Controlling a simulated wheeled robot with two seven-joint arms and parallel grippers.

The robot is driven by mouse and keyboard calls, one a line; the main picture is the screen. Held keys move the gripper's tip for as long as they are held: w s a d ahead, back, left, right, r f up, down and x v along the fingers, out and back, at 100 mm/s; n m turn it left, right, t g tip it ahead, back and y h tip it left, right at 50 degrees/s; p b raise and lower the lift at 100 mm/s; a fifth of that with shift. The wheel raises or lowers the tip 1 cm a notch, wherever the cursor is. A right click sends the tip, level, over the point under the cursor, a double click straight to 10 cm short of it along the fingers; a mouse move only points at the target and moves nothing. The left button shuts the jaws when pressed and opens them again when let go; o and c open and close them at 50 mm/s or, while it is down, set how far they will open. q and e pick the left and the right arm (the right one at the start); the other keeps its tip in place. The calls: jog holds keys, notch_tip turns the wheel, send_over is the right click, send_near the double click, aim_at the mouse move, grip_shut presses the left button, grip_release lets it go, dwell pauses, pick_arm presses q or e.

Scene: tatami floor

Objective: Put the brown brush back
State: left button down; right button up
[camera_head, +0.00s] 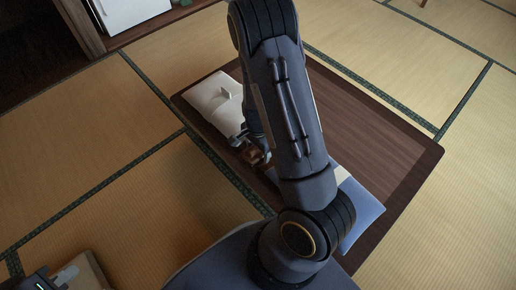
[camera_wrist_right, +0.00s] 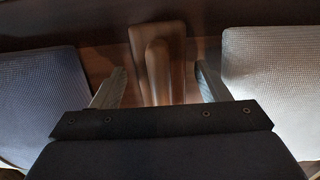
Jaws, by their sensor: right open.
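The brown brush (camera_wrist_right: 158,62) lies on the dark wood in the right wrist view, its raised handle pointing toward me. In the head view a small brown part of it (camera_head: 254,157) shows beside my right gripper (camera_head: 246,146). In the wrist view my right gripper (camera_wrist_right: 160,84) is open, with one finger on each side of the brush and gaps between. My left gripper (camera_head: 38,281) shows only as a dark part at the lower left edge of the head view; its fingers cannot be made out.
A low dark wooden table (camera_head: 375,140) stands on the tatami. A cream thing with a raised handle (camera_head: 215,103) lies at its left end, a blue pad (camera_head: 362,212) at its near right. In the wrist view, dark blue (camera_wrist_right: 45,85) and pale (camera_wrist_right: 275,80) pads flank the brush.

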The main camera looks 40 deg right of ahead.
notch_tip(320, 180, up, 12)
jog(key=p, duration=0.5)
jog(key=shift+a+f+p, duration=0.1)
jog(key=shift+f+p, duration=0.1)
jog(key=shift+p, duration=0.15)
jog(key=s+a+r+n+t+y, duration=0.1)
jog(key=s+a+r+n+t, duration=0.1)
jog(key=r, duration=0.5)
jog(key=s+a+r+n+t+y, duration=0.1)
jog(key=s+a+r+n+t, duration=0.1)
jog(key=s+a+r+n, duration=0.3)
jog(key=s+a+r+n+t+y, duration=0.1)
jog(key=s+a+r+n, duration=0.2)
jog(key=s+r+n, duration=0.4)
jog(key=shift+a+r+n+t+y, duration=0.35)
jog(key=shift+r+n, duration=0.35)
jog(key=shift+r, duration=1.3)
jog(key=shift+d, duration=0.1)
